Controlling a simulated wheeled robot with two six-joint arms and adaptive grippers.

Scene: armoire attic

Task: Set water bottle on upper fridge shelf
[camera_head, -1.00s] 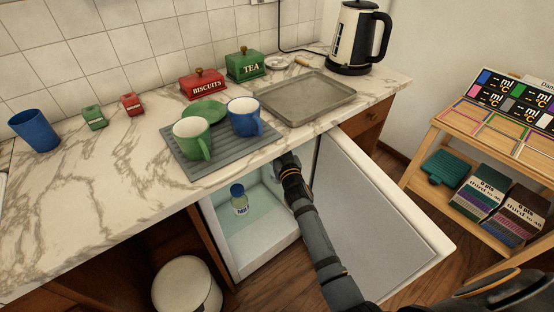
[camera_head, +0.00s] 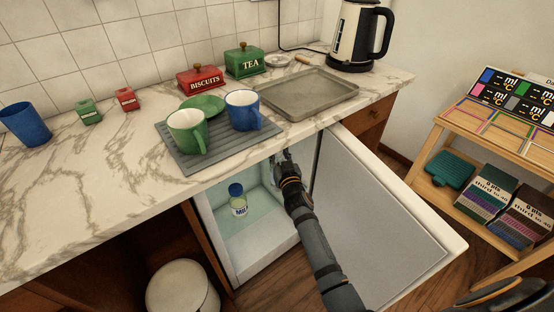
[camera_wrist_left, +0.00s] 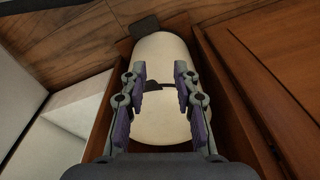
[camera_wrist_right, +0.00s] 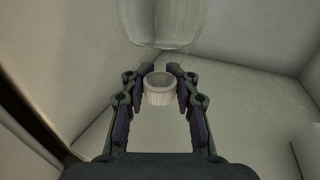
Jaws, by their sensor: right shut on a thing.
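The open fridge (camera_head: 224,266) stands under the counter, its white door (camera_head: 385,225) swung out to the right. My right gripper (camera_head: 284,158) reaches into its upper part, partly hidden by the counter edge. In the right wrist view my right gripper (camera_wrist_right: 160,78) is shut on a ribbed white cap (camera_wrist_right: 159,95). A clear rounded shape (camera_wrist_right: 162,25), apparently part of the water bottle, shows above the cap; how they join is unclear. My left gripper (camera_wrist_left: 160,80) is open and empty, in front of a pale round bin (camera_wrist_left: 162,112).
A blue-capped milk bottle (camera_head: 238,203) stands inside the fridge at left. The bin (camera_head: 183,288) is in the open cabinet left of the fridge. Mugs, a drying mat (camera_head: 215,152) and a metal tray (camera_head: 308,94) occupy the counter above. A wooden shelf unit (camera_head: 440,150) stands at right.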

